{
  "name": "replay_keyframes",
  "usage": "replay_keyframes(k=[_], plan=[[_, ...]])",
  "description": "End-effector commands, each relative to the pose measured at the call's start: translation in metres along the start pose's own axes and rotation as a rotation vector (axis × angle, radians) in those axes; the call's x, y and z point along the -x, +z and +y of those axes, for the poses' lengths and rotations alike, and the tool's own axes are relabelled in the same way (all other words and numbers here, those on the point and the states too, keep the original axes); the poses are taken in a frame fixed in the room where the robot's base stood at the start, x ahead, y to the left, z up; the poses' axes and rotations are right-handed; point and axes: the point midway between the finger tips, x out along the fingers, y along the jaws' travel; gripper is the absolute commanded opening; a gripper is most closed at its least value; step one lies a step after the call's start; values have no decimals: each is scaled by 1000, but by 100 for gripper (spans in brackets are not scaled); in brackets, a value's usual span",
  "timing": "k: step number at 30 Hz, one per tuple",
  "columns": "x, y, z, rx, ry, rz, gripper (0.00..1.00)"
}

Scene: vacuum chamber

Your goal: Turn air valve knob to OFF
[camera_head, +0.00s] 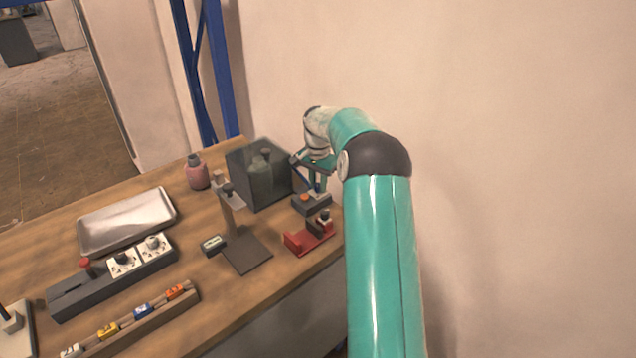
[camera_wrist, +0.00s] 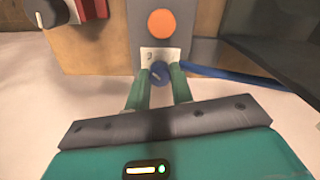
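The grey box (camera_wrist: 143,28) with an orange round button (camera_wrist: 161,22) fills the top of the wrist view. Below the button is a white label with a small dark mark, and a small blue knob (camera_wrist: 160,72) sits at its lower edge. My gripper (camera_wrist: 160,68) has one green finger on each side of this knob, with the tips close to it; I cannot tell whether they touch it. In the head view the grey box (camera_head: 311,205) stands near the table's right end, and my gripper (camera_head: 318,188) is just behind it, partly hidden.
A red fixture with a dark knob (camera_head: 294,242) stands in front of the box. A dark translucent container (camera_head: 240,165) is to its left. A blue hose (camera_wrist: 235,77) runs right from the knob area. The wall is close on the right.

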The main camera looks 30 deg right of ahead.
Motion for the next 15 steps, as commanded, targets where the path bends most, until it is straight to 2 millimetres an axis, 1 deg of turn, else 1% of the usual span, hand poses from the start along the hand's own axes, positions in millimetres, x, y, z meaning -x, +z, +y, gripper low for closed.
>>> replay_keyframes(k=[8,15], plan=[[0,0,0,19,1,0,0],[0,0,0,114,1,1,0]])
